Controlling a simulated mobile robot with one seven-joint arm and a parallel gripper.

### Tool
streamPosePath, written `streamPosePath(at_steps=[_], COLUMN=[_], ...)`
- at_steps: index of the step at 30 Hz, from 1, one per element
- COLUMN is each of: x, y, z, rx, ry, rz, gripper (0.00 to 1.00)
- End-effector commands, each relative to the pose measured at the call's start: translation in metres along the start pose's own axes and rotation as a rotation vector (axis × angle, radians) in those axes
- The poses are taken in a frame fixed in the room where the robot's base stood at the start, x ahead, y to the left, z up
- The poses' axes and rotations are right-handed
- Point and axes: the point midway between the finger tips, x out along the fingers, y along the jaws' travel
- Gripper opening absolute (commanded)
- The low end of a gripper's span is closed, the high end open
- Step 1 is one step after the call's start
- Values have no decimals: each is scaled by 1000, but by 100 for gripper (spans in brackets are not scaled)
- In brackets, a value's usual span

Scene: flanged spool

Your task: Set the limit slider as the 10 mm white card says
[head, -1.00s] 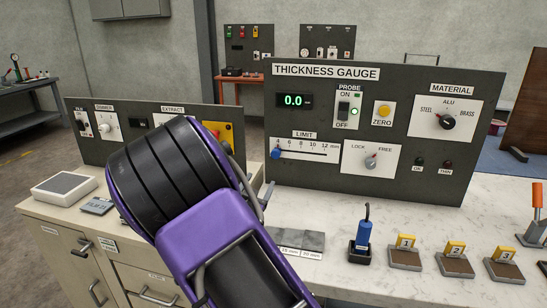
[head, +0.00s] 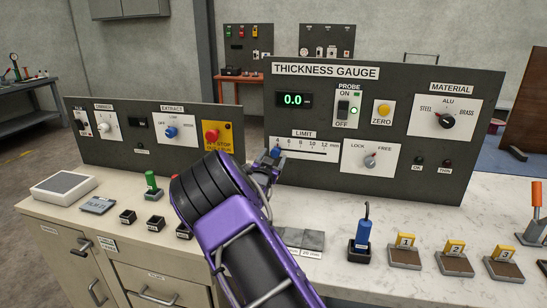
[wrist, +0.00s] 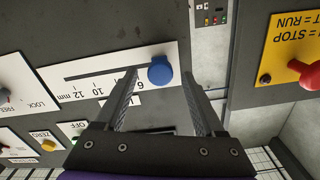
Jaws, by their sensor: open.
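The limit slider's blue knob (head: 276,152) sits at the left end of its slot, by the 4 mark, on the thickness gauge panel (head: 300,180). In the wrist view the knob (wrist: 160,70) lies between the tips of my open gripper (wrist: 160,78), one finger on each side; I cannot tell whether either touches it. In the head view my gripper (head: 267,168) is at the slider, partly hidden by my arm. The scale plate (head: 318,150) reads 4 to 12 mm. The lock knob (head: 370,161) points towards FREE. I cannot make out a 10 mm white card.
The left panel has a red stop button (head: 211,135) on yellow. Grey plates with small white labels (head: 303,240), a blue-handled tool in a stand (head: 363,235) and several numbered blocks (head: 405,250) stand on the bench. The bench right of my arm has free room.

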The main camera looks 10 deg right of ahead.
Motion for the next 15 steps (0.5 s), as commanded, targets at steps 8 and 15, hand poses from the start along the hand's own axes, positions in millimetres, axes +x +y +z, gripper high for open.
streamPosePath(at_steps=[8, 15], x=[7, 7], y=[0, 0], z=[0, 0], rx=[-1, 0], ry=[0, 0], rz=[0, 0], gripper=[71, 51])
